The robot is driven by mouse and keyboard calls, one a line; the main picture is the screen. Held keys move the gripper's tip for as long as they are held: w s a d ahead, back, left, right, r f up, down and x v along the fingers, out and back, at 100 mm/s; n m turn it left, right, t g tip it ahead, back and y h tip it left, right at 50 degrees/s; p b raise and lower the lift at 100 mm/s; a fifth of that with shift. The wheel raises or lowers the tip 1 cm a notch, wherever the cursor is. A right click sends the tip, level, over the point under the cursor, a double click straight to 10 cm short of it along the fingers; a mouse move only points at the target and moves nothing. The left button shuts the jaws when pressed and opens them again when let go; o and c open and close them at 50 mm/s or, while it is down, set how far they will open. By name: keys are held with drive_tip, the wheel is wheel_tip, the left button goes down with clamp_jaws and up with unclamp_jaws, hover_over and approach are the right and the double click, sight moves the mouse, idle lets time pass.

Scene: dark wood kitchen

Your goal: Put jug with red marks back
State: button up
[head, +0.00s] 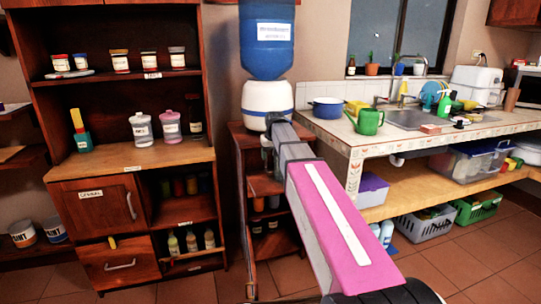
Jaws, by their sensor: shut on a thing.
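My arm reaches from the lower right toward the water dispenser (266,96), which has a blue bottle on a white base. The end of my arm, with my gripper (268,143), is small and dark in front of the shelf stand below the dispenser. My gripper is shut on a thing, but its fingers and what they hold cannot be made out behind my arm. I cannot pick out a jug with red marks anywhere. A white lidded jar (142,130) and a pink lidded jar (171,127) stand on the wooden cabinet's counter at the left.
The shelf stand (238,160) holds dark items. Small jars (120,62) line the cabinet's upper shelf. On the tiled sink counter (400,136) are a green watering can (367,121) and a blue pot (328,107). Baskets (424,226) stand below. The floor (200,290) at front left is clear.

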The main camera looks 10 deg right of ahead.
drive_tip(key=o, duration=1.4)
